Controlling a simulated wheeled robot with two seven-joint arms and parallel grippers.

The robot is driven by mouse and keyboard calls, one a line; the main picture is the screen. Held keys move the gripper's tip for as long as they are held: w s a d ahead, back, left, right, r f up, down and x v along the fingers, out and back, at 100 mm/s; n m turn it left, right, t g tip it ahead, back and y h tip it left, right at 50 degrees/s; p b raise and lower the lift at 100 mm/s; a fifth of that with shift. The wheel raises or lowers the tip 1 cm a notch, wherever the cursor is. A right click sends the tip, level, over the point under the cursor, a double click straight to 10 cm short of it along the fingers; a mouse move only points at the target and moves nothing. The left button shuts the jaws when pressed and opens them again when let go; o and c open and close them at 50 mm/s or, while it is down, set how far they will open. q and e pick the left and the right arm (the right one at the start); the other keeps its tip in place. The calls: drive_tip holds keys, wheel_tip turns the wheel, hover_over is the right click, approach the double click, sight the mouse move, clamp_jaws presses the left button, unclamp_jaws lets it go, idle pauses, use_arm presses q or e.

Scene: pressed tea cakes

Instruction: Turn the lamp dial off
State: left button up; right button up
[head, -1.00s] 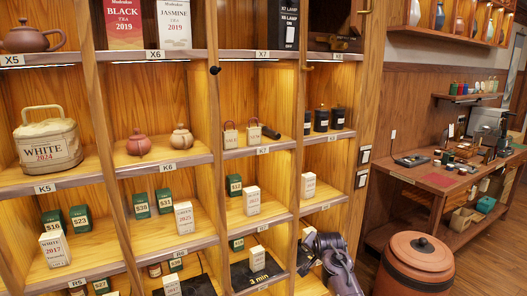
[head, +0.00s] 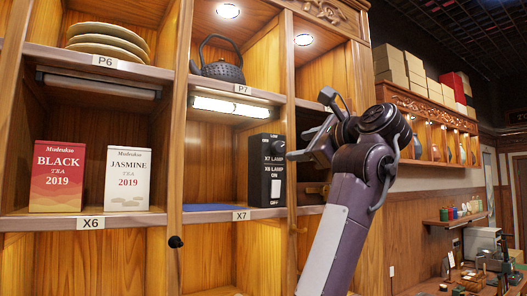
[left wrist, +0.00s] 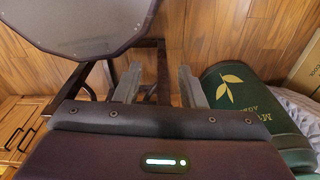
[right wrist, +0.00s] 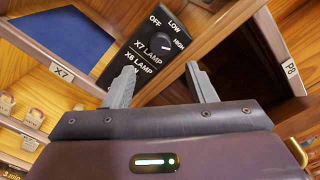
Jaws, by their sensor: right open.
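A black control box (head: 265,172) stands at the right side of compartment X7, with a round dial (head: 278,148) and a white switch below it. In the right wrist view the dial (right wrist: 160,48) is ringed by OFF, LOW and HIGH; its white mark seems to point toward HIGH. The strip lamp (head: 235,107) above X7 is lit. My right gripper (head: 308,138) is open and empty, just right of the box; its fingers (right wrist: 168,88) point toward the dial, apart from it. My left gripper (left wrist: 160,88) is open and empty, away from the shelf.
A wooden divider (right wrist: 215,40) crosses near my right gripper's fingers. A blue sheet (head: 205,207) lies on the X7 shelf.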

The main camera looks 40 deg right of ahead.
sight(281, 148)
drive_tip(key=shift+w+a+r+p, duration=0.1)
drive_tip(key=shift+w+r+p, duration=0.2)
drive_tip(key=shift+w+p, duration=0.35)
drive_tip(key=shift+w+r+p, duration=0.25)
drive_tip(key=shift+w+p, duration=0.25)
drive_tip(key=shift+p, duration=0.1)
drive_tip(key=w, duration=0.1)
drive_tip(key=w+p, duration=0.1)
drive_tip(key=w, duration=0.2)
drive_tip(key=shift+d+f+p, duration=0.2)
drive_tip(key=shift+f+p, duration=0.1)
drive_tip(key=shift+w+d+f, duration=0.1)
drive_tip(key=shift+w, duration=0.15)
drive_tip(key=shift+d, duration=0.1)
drive_tip(key=shift+s, duration=0.15)
drive_tip(key=c, duration=1)
use_arm(q)
drive_tip(key=r, duration=0.1)
drive_tip(key=s+r, duration=0.1)
drive_tip(key=r, duration=0.2)
drive_tip(key=shift+s+a, duration=0.2)
drive_tip(key=shift+a, duration=0.05)
use_arm(e)
drive_tip(key=shift+o, duration=0.2)
